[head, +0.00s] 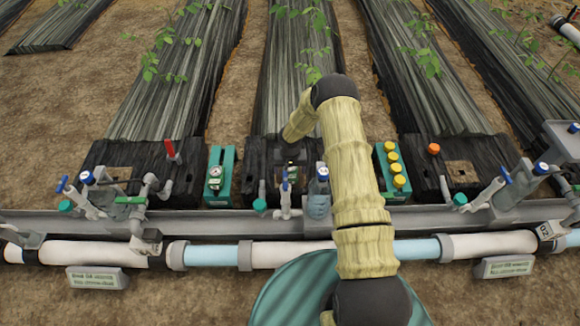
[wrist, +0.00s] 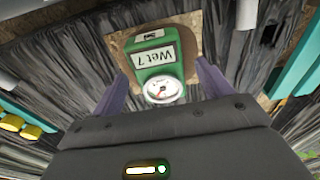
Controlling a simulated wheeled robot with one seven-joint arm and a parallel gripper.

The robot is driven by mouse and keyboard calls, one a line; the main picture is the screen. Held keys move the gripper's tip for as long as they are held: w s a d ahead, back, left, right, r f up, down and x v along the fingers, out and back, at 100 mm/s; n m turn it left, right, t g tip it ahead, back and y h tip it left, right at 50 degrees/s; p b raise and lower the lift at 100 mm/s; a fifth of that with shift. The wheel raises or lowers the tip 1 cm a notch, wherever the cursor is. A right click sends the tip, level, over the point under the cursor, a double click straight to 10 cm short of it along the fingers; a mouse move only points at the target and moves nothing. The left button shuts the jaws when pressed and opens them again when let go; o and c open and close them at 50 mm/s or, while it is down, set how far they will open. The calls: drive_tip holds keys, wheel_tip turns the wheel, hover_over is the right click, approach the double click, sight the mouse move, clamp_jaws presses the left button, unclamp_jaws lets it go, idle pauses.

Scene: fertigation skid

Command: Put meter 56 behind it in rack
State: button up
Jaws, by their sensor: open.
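A green meter (wrist: 159,70) with a white label, apparently reading "Wet7", and a round white dial stands in a tan square patch in the wrist view. My gripper (wrist: 162,76) is open, with one purple finger on each side of it; I cannot tell whether they touch it. In the head view my gripper (head: 292,158) is over the middle black block, with the green meter (head: 294,182) just below it. A teal rack (head: 230,178) to the left holds another green meter with a dial (head: 215,172). No number 56 is readable.
A second teal rack (head: 380,172) with several yellow-capped items stands right of my arm. A grey rail (head: 210,222) and white-and-blue pipe (head: 215,254) run along the front.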

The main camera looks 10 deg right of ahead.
wheel_tip(320, 180, down, 2)
drive_tip(key=shift+w+f+b, duration=0.1)
drive_tip(key=shift+w+b, duration=0.05)
drive_tip(key=shift+b, duration=0.2)
drive_tip(key=c, duration=1.1)
drive_tip(key=shift+r+p, duration=4.45)
drive_tip(key=shift+r, duration=1.1)
